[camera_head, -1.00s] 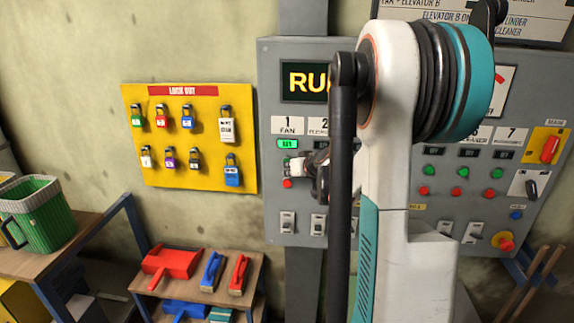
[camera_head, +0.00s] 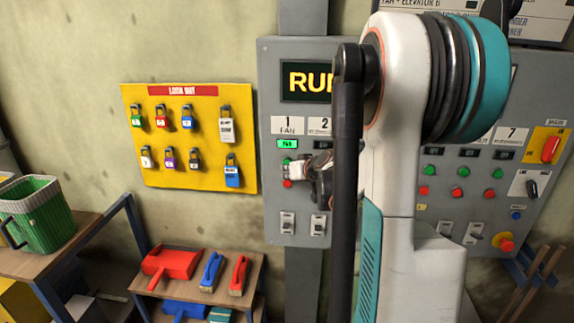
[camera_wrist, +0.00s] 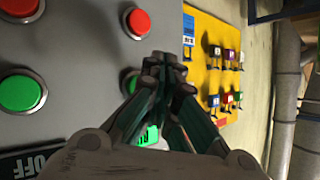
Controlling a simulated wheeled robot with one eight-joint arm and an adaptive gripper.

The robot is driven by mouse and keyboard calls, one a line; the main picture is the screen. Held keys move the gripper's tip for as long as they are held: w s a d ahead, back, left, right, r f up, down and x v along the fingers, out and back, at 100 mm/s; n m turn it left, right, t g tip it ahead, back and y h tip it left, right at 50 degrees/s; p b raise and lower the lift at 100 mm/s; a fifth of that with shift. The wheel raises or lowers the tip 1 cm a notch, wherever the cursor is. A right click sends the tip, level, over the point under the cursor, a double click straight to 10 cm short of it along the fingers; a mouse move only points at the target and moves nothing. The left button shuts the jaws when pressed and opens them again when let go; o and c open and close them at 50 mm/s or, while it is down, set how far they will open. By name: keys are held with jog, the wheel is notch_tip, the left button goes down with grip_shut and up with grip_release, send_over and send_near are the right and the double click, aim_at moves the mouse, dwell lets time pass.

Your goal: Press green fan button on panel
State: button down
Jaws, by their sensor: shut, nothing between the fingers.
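The grey control panel (camera_head: 275,215) carries a column labelled 1 FAN with a lit green display (camera_head: 287,144). Below the display are the green fan button (camera_head: 287,161) and a red button (camera_head: 288,183). My gripper (camera_head: 292,170) is at this column, close to the panel. In the wrist view my gripper (camera_wrist: 167,65) is shut and empty, and its fingers partly cover the green fan button (camera_wrist: 128,80). The red button (camera_wrist: 136,22) and the lit display (camera_wrist: 148,136) show beside it. I cannot tell whether the fingertips touch the green button.
The neighbouring column has a green button (camera_wrist: 21,92), a red button and an OFF display (camera_wrist: 38,164). A yellow lockout board (camera_head: 210,150) with several padlocks hangs left of the panel. My arm hides the panel's middle. A small shelf (camera_head: 220,280) stands below.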

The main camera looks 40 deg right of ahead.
jog(key=s+a, duration=0.3)
jog(key=shift+a, duration=0.35)
dwell(0.8)
